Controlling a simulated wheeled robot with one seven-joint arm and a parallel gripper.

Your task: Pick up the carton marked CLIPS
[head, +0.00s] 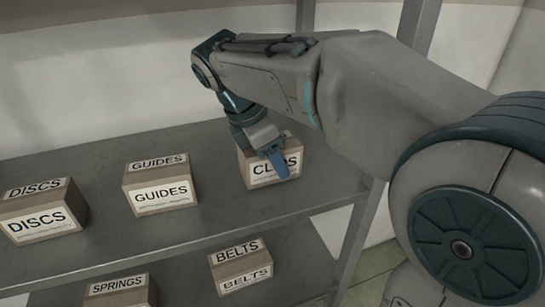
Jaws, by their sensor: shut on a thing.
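The carton marked CLIPS (259,173) is a brown box with a white label at the right end of the upper shelf. My gripper (276,158) comes down over it from above and is shut on it. A blue finger lies across the front label and covers part of the word. The other finger is hidden behind the gripper and the box. The carton looks upright. I cannot tell whether its underside touches the shelf.
On the same upper shelf (120,247) stand the GUIDES carton (161,196) and the DISCS carton (42,222), both to the left. On the lower shelf are the BELTS carton (240,273) and the SPRINGS carton (122,297). A shelf post (357,235) stands at the right.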

